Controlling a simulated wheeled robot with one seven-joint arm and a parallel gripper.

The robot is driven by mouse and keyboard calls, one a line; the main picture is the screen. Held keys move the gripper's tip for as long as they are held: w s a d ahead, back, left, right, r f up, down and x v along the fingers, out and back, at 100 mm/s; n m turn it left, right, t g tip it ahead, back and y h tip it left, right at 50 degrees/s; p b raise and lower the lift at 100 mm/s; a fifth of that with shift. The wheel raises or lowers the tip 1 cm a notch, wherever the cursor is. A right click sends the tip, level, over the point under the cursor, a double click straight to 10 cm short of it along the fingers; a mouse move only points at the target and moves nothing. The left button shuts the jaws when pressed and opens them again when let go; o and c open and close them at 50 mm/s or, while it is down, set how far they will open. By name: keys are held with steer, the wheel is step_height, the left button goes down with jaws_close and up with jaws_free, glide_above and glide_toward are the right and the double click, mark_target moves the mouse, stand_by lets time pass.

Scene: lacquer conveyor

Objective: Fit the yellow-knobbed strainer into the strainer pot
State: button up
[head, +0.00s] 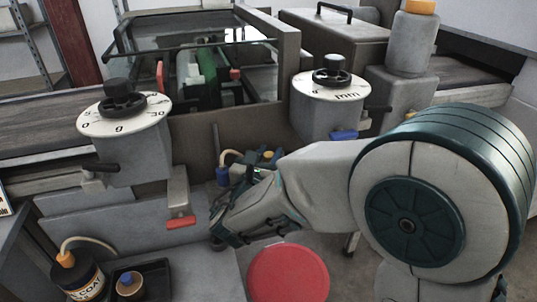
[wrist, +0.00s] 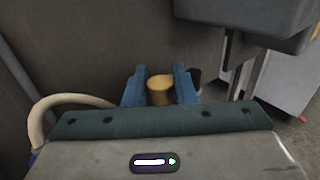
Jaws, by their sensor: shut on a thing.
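My gripper (wrist: 159,84) is shut on the yellow knob (wrist: 160,89) of the strainer, which sits between its two blue fingers in the wrist view. The yellow knob also shows in the head view (head: 268,154), low in front of the grey-brown machine wall and just beyond my wrist. The strainer's body below the knob is hidden by my gripper. I cannot make out the strainer pot clearly. A cream hose (wrist: 72,102) curves down close to the left of my gripper. A small dark upright piece (wrist: 196,78) stands just right of the fingers.
A red round stool (head: 288,273) stands below my arm. Two dial posts (head: 125,115) (head: 329,85) rise behind.

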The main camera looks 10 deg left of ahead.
steer(key=shift+f+b, duration=0.75)
steer(key=shift+f, duration=0.15)
steer(key=o, duration=1.1)
steer(key=shift+a+r, duration=0.1)
steer(key=shift+s, duration=0.2)
steer(key=s, duration=0.9)
steer(key=s+p, duration=0.1)
steer(key=s, duration=0.3)
steer(key=shift+s+a, duration=0.25)
steer(key=shift+a, duration=0.1)
